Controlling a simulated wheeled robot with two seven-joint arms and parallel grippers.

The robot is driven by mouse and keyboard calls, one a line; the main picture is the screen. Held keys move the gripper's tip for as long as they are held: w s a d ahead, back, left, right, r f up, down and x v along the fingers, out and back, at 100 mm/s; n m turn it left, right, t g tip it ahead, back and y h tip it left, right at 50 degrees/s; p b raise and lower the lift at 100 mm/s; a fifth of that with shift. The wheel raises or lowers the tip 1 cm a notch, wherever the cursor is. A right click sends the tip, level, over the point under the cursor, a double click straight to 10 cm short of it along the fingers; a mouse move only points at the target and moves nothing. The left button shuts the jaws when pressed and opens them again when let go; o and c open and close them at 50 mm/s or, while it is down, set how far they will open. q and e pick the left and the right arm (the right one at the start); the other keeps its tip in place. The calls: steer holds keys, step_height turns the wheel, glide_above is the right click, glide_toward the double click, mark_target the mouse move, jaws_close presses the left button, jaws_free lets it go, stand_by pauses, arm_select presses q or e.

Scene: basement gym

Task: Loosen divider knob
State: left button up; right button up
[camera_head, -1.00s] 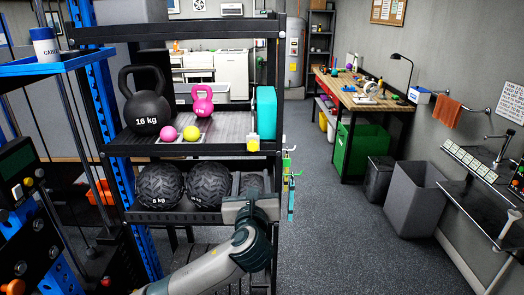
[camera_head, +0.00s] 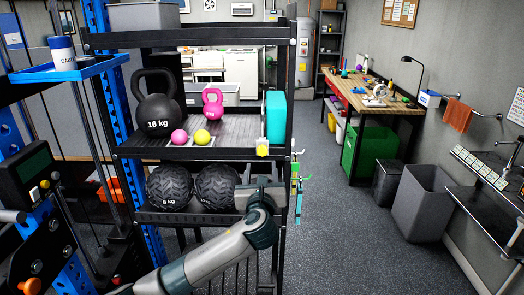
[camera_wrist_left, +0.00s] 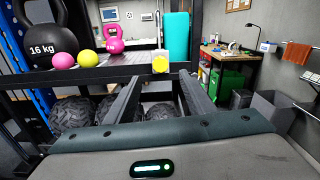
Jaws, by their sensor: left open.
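A yellow knob (camera_head: 262,148) sits at the front edge of the middle shelf, near its right end, below a teal block (camera_head: 275,118). It also shows in the left wrist view (camera_wrist_left: 160,64), just beyond and above the gap between my fingers. My left gripper (camera_head: 262,186) is in front of the rack, below the knob and apart from it. In the left wrist view the two fingers (camera_wrist_left: 163,84) are spread, with nothing held between them. How the divider joins the knob is too small to tell. My right gripper is not in view.
The black rack holds a black kettlebell (camera_head: 157,105), a pink kettlebell (camera_head: 213,103), two small balls and textured medicine balls (camera_head: 170,188). Bands (camera_head: 297,172) hang at its right side. A blue upright (camera_head: 116,90) stands left. The floor (camera_head: 335,215) to the right is clear.

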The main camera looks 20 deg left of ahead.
mark_target(262, 151)
arm_select(q)
steer(key=p+x, duration=0.3)
steer(key=x, duration=0.7)
steer(key=shift+w, duration=0.15)
steer(key=c, duration=1.1)
steer(key=shift+o, duration=0.2)
